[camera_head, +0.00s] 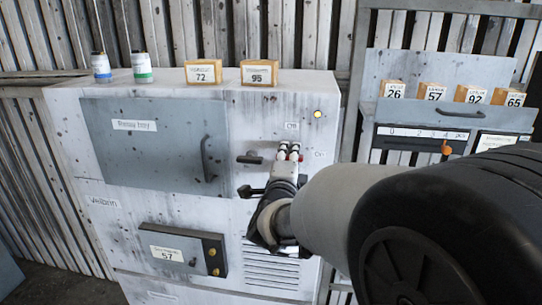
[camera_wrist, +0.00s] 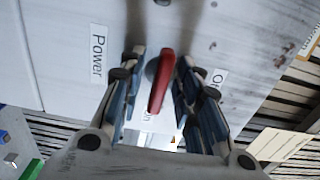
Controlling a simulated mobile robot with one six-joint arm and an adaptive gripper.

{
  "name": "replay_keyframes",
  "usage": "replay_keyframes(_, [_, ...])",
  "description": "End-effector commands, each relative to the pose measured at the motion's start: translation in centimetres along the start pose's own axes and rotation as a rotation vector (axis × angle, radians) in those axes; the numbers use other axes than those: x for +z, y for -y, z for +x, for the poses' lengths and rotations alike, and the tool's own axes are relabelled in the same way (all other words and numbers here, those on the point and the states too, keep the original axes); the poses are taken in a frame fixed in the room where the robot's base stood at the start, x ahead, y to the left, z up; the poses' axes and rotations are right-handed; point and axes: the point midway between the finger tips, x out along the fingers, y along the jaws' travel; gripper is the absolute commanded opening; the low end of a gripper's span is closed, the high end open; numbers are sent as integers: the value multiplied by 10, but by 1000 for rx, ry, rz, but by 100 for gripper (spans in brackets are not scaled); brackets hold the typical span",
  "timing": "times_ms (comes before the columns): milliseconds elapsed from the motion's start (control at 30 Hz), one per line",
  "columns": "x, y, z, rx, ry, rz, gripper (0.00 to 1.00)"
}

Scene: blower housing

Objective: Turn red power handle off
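The red power handle (camera_wrist: 160,80) shows in the wrist view, turned so its long end points to the lower edge, near a partly hidden label ending in "n". A second label starting with "O" (camera_wrist: 217,78) lies to its right, partly covered by a finger, and "Power" (camera_wrist: 97,56) to its left. My gripper (camera_wrist: 160,95) is open, one finger on each side of the handle, with visible gaps. In the head view my gripper (camera_head: 289,153) is at the cabinet front, below the "Off" label (camera_head: 291,126) and left of the "On" label (camera_head: 320,155); it mostly hides the handle.
A yellow lamp (camera_head: 318,114) glows on the cabinet (camera_head: 230,88) at upper right. Bottles and numbered blocks (camera_head: 259,73) stand on top. A second panel (camera_head: 450,115) stands right.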

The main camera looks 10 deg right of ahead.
Motion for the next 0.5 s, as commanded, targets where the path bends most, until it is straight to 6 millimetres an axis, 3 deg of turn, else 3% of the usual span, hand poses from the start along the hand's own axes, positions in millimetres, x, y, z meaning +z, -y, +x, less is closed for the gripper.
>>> replay_keyframes(400, [0, 0, 0, 0, 0, 0, 3])
replay_keyframes(500, [0, 0, 0, 0, 0, -3, 3])
